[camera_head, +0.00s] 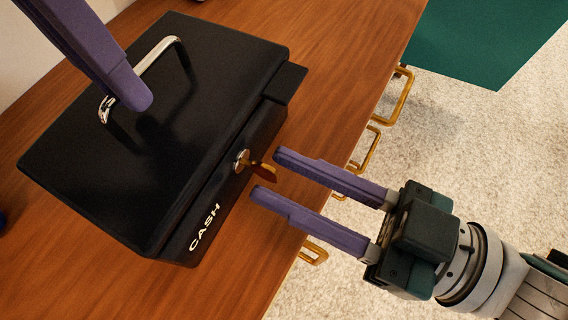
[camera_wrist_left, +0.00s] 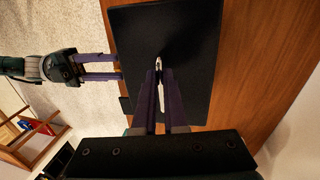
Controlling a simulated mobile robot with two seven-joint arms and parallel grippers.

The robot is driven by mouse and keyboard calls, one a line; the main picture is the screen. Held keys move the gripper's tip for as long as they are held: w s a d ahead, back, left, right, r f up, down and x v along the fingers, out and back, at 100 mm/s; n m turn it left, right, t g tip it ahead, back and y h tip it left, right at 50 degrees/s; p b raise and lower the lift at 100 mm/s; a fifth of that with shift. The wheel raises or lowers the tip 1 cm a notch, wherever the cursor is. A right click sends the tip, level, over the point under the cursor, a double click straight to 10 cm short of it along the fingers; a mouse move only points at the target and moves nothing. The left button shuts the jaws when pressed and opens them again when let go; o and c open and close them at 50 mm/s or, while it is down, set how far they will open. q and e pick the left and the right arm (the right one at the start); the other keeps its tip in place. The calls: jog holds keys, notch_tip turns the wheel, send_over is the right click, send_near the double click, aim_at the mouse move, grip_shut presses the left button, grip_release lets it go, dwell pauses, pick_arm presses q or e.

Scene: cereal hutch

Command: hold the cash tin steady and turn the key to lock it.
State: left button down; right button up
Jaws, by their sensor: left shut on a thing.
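The black cash tin (camera_head: 205,95) lies on the wooden top, its CASH lettering on the lock side. My left gripper (camera_head: 140,101) is shut on the tin's silver handle (camera_head: 160,58); the grip also shows in the left wrist view (camera_wrist_left: 160,72). The brass key (camera_head: 262,169) sticks out of the round lock (camera_head: 240,158) on the tin's side. My right gripper (camera_head: 267,173) is open, its two purple fingers apart, with the key's outer end between or just beyond their tips. I cannot tell whether they touch the key.
A green panel (camera_head: 480,40) stands at the upper right above pale carpet (camera_head: 450,140). A small wooden rack (camera_wrist_left: 30,140) stands on the floor.

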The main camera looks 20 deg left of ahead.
pick_arm(q)
jog(key=c, duration=0.9)
grip_release()
pick_arm(e)
jog(key=v, duration=1.1)
jog(key=shift+a, duration=0.1)
pick_arm(q)
notch_tip(320, 180, up, 7)
jog(key=a, duration=0.1)
jog(key=shift+w+a+r, duration=0.15)
jog(key=shift+a+r, duration=0.05)
jog(key=shift+a, duration=0.05)
jog(key=shift+d, duration=0.1)
